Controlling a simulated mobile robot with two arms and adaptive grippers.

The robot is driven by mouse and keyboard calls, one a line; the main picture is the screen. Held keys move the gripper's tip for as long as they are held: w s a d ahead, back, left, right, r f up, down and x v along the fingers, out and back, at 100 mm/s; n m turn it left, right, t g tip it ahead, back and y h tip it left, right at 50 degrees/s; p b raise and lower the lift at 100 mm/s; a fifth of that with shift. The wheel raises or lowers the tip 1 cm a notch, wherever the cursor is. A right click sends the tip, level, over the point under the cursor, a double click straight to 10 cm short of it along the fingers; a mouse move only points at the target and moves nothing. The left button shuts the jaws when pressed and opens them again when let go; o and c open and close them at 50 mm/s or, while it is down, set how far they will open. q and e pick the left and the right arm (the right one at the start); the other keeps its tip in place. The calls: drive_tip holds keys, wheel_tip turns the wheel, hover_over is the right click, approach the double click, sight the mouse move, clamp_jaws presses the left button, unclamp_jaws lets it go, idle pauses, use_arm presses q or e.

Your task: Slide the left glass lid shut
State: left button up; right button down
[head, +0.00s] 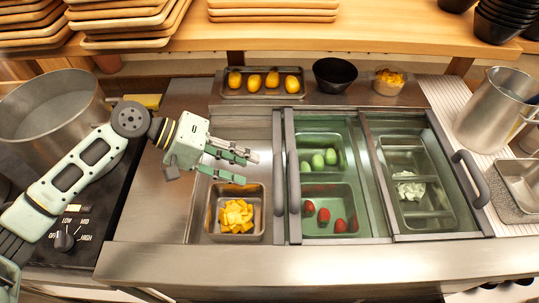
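The left glass lid (326,177) has a dark frame and lies over the middle compartments, with green and red items showing through it. Its dark upright handle bar (294,180) is at the lid's left edge. The left compartment is uncovered and shows a metal pan of yellow cubes (236,215). My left gripper (244,168) hangs over the back of this uncovered section, to the left of the handle and apart from it. Its fingers are spread with nothing between them. My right gripper is not in view.
A right glass lid (436,222) with a curved handle (470,178) covers the right section. A tray of yellow fruit (233,81), a black bowl (335,75) and a small bowl (388,81) stand behind. A big pot (50,118) and a metal pitcher (490,108) flank the counter.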

sight(275, 175)
use_arm(q)
drive_tip(key=p+x, duration=0.2)
drive_tip(key=x, duration=0.4)
drive_tip(key=shift+s+d, duration=0.1)
drive_tip(key=shift+d, duration=0.25)
drive_tip(key=shift+d+f, duration=0.35)
drive_tip(key=shift+f, duration=0.05)
drive_tip(key=c, duration=0.4)
clamp_jaws()
